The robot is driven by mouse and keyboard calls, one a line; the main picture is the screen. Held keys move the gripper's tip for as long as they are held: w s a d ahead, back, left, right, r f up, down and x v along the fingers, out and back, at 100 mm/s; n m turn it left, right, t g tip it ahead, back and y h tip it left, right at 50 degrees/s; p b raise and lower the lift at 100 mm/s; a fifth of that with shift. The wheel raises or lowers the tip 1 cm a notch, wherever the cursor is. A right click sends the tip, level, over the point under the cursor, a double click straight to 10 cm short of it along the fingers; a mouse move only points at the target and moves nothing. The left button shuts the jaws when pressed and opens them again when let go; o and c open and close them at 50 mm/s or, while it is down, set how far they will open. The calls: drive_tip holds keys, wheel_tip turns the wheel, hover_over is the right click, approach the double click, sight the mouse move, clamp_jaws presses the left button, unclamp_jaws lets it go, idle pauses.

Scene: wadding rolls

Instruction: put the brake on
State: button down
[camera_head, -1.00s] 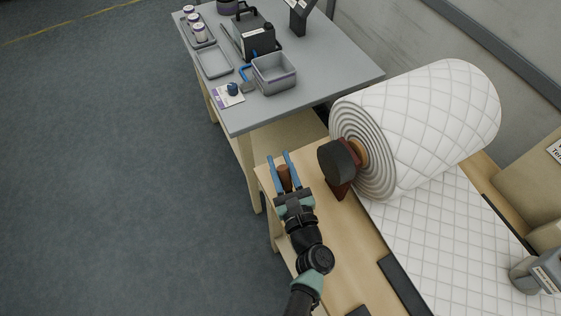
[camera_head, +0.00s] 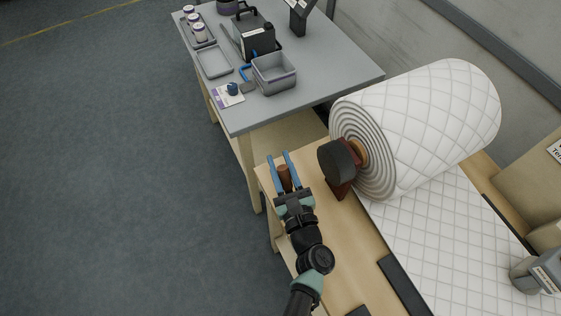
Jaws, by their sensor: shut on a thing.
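The big white quilted wadding roll (camera_head: 430,120) lies on its side at the right, its end of wound layers towards my gripper. At that end a dark, rounded block (camera_head: 338,163) sits in front of the brown core, above a dark red bracket (camera_head: 342,188) on the wooden bench. My gripper (camera_head: 279,160), with two blue fingers, is left of this block, over the bench end. It is shut on a brown handle (camera_head: 285,176) that stands between the fingers. The handle's lower part and any link to the brake are hidden.
A grey-topped table (camera_head: 310,104) behind carries a grey bin (camera_head: 274,76), a black case (camera_head: 253,38) and trays. Wadding (camera_head: 440,235) spreads over the wooden bench (camera_head: 345,255) at right. A grey cylinder (camera_head: 525,275) stands at the right edge. The floor at left is clear.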

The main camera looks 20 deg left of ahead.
sight(288, 175)
drive_tip(key=shift+s+d+f+t+y+b, duration=0.2)
drive_tip(key=shift+t+y+b, duration=0.1)
drive_tip(key=shift+b, duration=0.8)
drive_tip(key=d+t+y+b, duration=0.1)
drive_tip(key=b, duration=0.2)
drive_tip(key=s+r+t+b, duration=0.1)
drive_tip(key=b, duration=0.2)
drive_tip(key=shift+s+d+r+m+y, duration=0.15)
drive_tip(key=shift+d+r+m+y, duration=0.05)
drive_tip(key=shift+d+m+y, duration=0.2)
drive_tip(key=shift+s+d+r+b, duration=0.25)
drive_tip(key=shift+r+b, duration=0.05)
drive_tip(key=shift+b, duration=0.75)
drive_tip(key=shift+d+r+t, duration=0.1)
drive_tip(key=shift+r+t, duration=0.2)
drive_tip(key=shift+t, duration=0.2)
drive_tip(key=c, duration=0.6)
unclamp_jaws()
drive_tip(key=shift+s, duration=0.1)
drive_tip(key=shift+s+d+f, duration=0.15)
drive_tip(key=shift+d, duration=0.05)
drive_tip(key=s+d, duration=0.8)
drive_tip(key=s, duration=0.1)
drive_tip(key=shift+s+d+b, duration=0.15)
drive_tip(key=shift+s+b, duration=0.1)
drive_tip(key=shift+b, duration=0.2)
